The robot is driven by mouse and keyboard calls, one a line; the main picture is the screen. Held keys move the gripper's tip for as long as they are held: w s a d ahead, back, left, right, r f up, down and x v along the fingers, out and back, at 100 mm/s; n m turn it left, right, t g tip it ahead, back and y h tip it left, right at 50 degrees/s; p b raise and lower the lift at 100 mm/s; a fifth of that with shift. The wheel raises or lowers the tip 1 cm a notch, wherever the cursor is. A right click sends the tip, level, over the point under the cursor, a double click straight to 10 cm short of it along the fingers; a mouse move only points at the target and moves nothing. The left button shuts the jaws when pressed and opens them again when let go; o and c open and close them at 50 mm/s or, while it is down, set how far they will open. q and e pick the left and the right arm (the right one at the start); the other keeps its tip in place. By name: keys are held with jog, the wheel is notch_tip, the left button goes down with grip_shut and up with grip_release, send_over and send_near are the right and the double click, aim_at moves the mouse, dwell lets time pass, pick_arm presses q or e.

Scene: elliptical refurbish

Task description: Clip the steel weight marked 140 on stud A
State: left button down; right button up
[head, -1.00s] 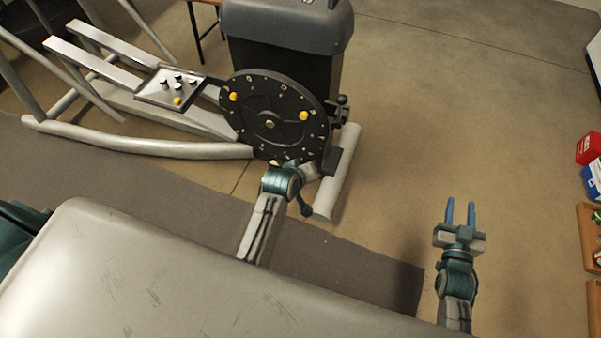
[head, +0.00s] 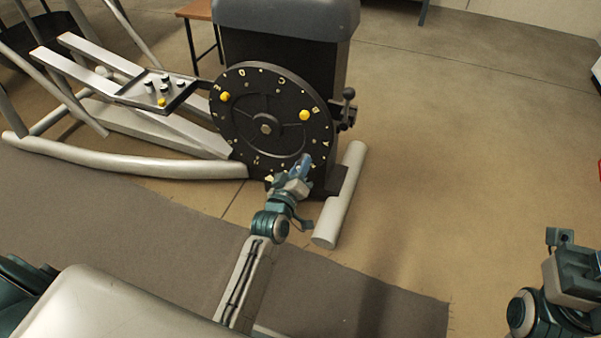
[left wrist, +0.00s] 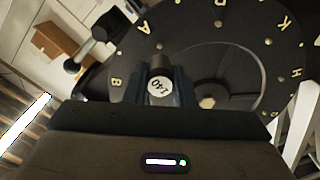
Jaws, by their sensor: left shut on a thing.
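The steel weight marked 140 (left wrist: 159,87) is a short dark cylinder with a white end label, seen in the left wrist view. My left gripper (head: 303,164) is shut on it, with blue fingers on either side. In the head view the gripper is in front of the lower right of the black lettered disc (head: 240,130) and hides the weight. The disc also shows in the left wrist view (left wrist: 225,45), with letter A above the weight and B to its left. Whether the weight touches the disc cannot be told. My right gripper (head: 574,262) is at the right edge, its fingertips unclear.
Yellow pieces (head: 304,115) sit on the disc. A tray (head: 133,99) at its left holds several small weights. A lever with a round knob (head: 348,94) stands right of the disc. A pale foot tube (head: 341,195) lies below right. Floor to the right is clear.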

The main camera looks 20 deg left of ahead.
aim_at(314, 142)
pick_arm(q)
jog(key=shift+w+d, duration=0.1)
jog(key=shift+w, duration=2.65)
jog(key=shift+w, duration=0.55)
jog(key=shift+w+r+p, duration=0.15)
jog(key=shift+r+p, duration=0.05)
jog(key=shift+p, duration=0.1)
dwell(0.3)
jog(key=c, duration=1.5)
grip_release()
jog(key=o, duration=0.4)
jog(key=shift+f, duration=0.1)
